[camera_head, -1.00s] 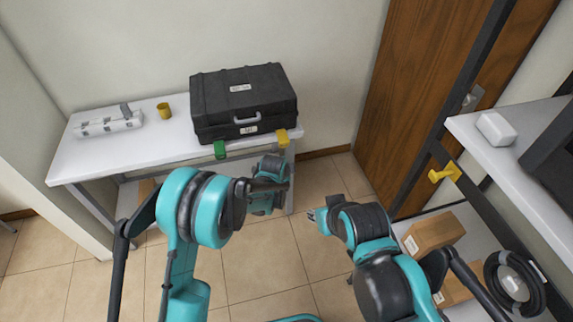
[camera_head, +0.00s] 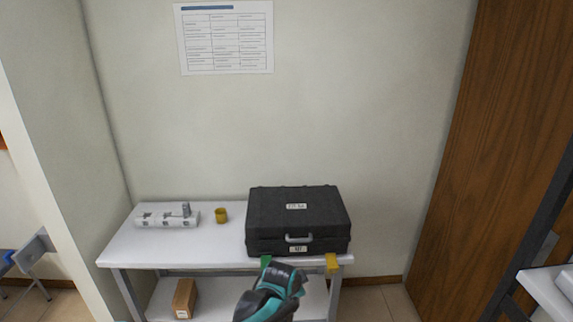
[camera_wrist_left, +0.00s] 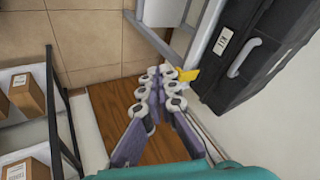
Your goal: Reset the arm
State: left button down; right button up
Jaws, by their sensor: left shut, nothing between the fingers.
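My left gripper (camera_wrist_left: 159,75) is in the left wrist view, its two jointed fingers drawn together and empty. Beyond the fingertips are the tiled wall or floor area, a yellow clip (camera_wrist_left: 187,75) and the black case (camera_wrist_left: 258,45); I see no contact with them. In the head view, a teal and black part of my arm shows at the bottom, in front of the table; its fingertips cannot be made out there. My right gripper is in neither current view.
The black case (camera_head: 297,222) stands on a white table (camera_head: 130,250) with a yellow cup (camera_head: 221,215) and a white device (camera_head: 167,217). Green (camera_head: 266,262) and yellow (camera_head: 332,263) clips are at the front edge. A box (camera_head: 185,298) sits below; a shelf (camera_head: 548,290) is at right.

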pick_arm(q)
jog(key=s+a+r+n+y, duration=0.1)
jog(key=s+a+r+n, duration=0.35)
jog(key=s+a, duration=0.45)
jog(key=s+a+r+n+y, duration=0.1)
jog(key=s+a+r+n, duration=0.35)
jog(key=s+a, duration=0.4)
jog(key=s+a+f+n, duration=0.2)
jog(key=s+a+n, duration=0.2)
jog(key=s, duration=0.4)
jog(key=shift+s, duration=0.15)
